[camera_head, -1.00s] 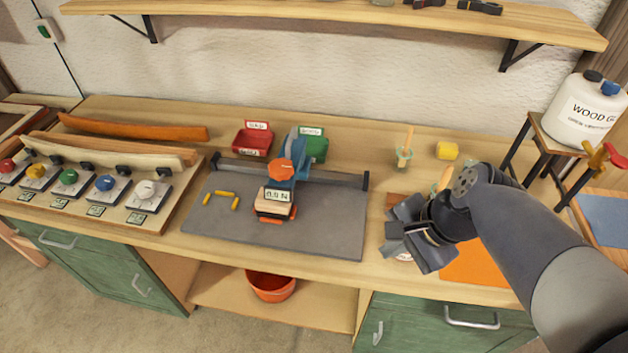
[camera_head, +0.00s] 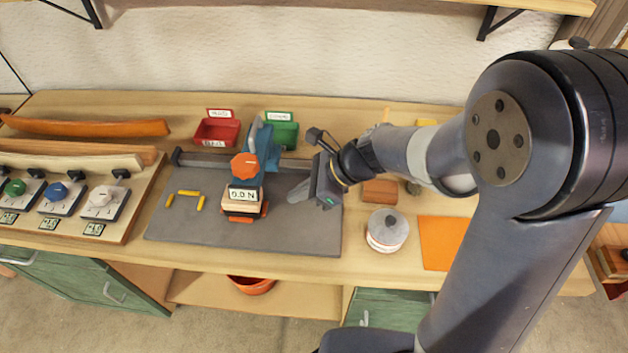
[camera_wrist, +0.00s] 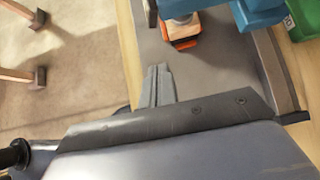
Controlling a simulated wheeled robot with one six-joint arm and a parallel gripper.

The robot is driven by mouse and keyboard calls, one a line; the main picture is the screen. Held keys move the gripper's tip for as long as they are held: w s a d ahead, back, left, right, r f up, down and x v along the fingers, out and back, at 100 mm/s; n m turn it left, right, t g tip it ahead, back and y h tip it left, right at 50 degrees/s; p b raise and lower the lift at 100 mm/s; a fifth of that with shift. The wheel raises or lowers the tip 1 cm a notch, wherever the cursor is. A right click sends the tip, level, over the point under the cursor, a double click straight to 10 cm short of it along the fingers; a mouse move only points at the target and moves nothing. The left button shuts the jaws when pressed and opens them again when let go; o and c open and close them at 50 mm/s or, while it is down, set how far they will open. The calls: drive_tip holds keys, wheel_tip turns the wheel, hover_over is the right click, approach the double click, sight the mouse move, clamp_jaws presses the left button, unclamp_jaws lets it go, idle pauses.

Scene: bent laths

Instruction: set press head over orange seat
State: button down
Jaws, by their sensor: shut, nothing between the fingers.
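The press has a blue arm (camera_head: 267,150), an orange knob (camera_head: 244,166) and a head with a display (camera_head: 240,195) reading 0.0 N. The head stands over the orange seat, whose orange marks (camera_head: 237,218) show at its front and right edges; the marks (camera_wrist: 184,44) also show beneath it in the wrist view. The head hides the middle of the seat, so I cannot tell how exactly it is centred. My gripper (camera_head: 296,194) is shut and empty, to the right of the head and apart from it. Its closed fingers show in the wrist view (camera_wrist: 158,72).
Yellow marks (camera_head: 186,193) lie left of the head on the grey plate (camera_head: 195,232). A red bin (camera_head: 216,132) and a green bin (camera_head: 283,134) stand behind. A round lidded pot (camera_head: 387,232) and an orange mat (camera_head: 444,243) lie to the right.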

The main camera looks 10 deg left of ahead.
sight(257, 196)
drive_tip(key=shift+s+a+f+p, duration=0.1)
drive_tip(key=shift+a+f+p, duration=0.15)
drive_tip(key=shift+a, duration=0.7)
drive_tip(key=shift+s+a+f+p, duration=0.15)
drive_tip(key=shift+a+f, duration=0.15)
drive_tip(key=shift+a, duration=0.65)
drive_tip(key=shift+s+a+f+p, duration=0.1)
drive_tip(key=shift+a+f+p, duration=0.15)
drive_tip(key=shift+a, duration=0.7)
drive_tip(key=shift+a, duration=0.1)
drive_tip(key=shift+s+a, duration=0.15)
drive_tip(key=shift+a, duration=1.4)
drive_tip(key=shift+d, duration=0.1)
